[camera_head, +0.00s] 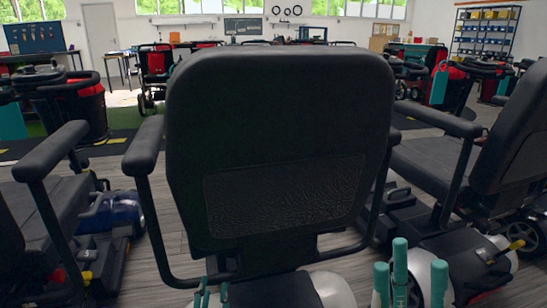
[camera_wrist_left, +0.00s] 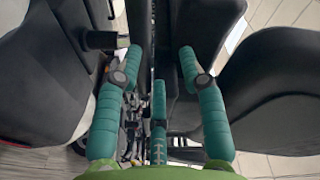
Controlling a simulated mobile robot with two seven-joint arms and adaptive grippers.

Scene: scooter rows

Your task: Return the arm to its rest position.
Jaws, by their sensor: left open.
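My left gripper (camera_head: 209,297) shows only as thin teal fingertips at the bottom edge of the head view, low behind the seat back in front of me. In the left wrist view my left gripper (camera_wrist_left: 158,62) has its teal fingers spread apart. It is open and nothing is held between them. My right gripper (camera_head: 410,270) shows as several upright teal fingertips at the bottom right of the head view. They stand apart with nothing visible between them. The arm links are out of the head view.
A black scooter seat back (camera_head: 280,120) stands close in front, with a left armrest (camera_head: 145,146). Scooters stand on both sides, with a left armrest (camera_head: 50,150) and a right seat (camera_head: 515,135). Dark seat parts (camera_wrist_left: 275,90) lie close around the left gripper.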

